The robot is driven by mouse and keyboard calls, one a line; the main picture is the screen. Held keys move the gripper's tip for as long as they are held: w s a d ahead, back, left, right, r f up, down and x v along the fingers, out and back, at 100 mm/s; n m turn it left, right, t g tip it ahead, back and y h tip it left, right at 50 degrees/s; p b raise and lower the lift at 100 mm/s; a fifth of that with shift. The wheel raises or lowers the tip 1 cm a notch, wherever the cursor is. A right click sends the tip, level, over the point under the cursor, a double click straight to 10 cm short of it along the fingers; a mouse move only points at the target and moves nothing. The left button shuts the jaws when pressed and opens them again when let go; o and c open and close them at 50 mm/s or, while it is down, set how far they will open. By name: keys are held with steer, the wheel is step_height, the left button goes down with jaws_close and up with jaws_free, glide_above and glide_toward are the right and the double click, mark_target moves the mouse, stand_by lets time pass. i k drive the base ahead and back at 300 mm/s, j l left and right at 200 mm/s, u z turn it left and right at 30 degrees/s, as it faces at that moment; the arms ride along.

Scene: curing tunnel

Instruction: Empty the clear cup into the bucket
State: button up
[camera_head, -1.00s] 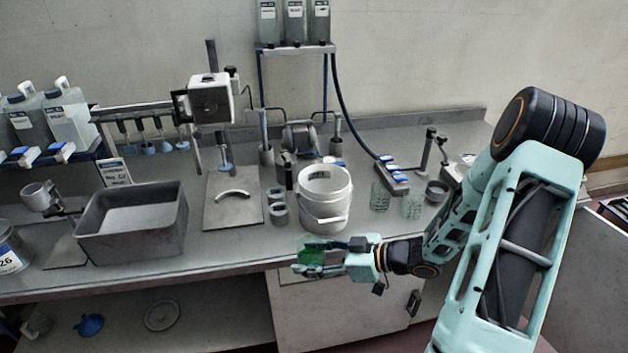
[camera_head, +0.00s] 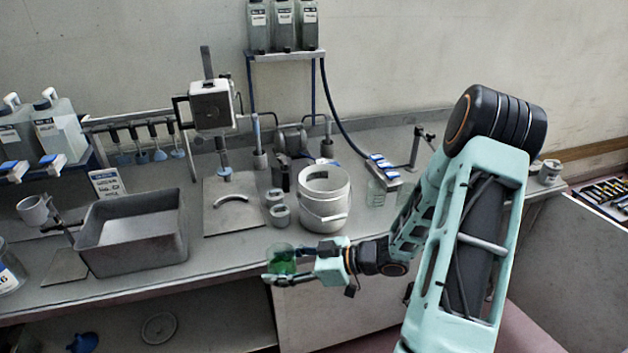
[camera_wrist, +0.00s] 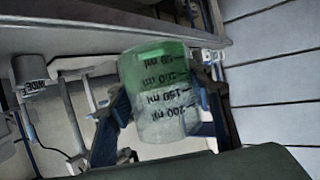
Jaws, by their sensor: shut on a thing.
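My gripper (camera_head: 284,266) is shut on the clear cup (camera_head: 280,260), which holds green contents. The held cup also shows in the wrist view (camera_wrist: 160,95), with upside-down volume marks up to 200 ml. Its green part is at the top of that picture and its clear part at the bottom. In the head view the cup looks about upright. The white bucket (camera_head: 326,215) stands on the bench, open at the top. My gripper and the cup are at the bench's front edge, to the front left of the bucket and apart from it.
A grey bin (camera_head: 130,250) stands left on the bench (camera_head: 235,258). Small grey cups (camera_head: 279,215) stand just left of the bucket. A clear beaker (camera_head: 376,193) stands to its right, near my arm. A stand with a plate (camera_head: 222,190) is behind left.

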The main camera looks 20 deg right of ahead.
mark_target(323, 190)
steer(key=j+u, duration=0.15)
steer(key=j, duration=0.7)
steer(key=i+j+u, duration=0.1)
steer(key=j, duration=0.7)
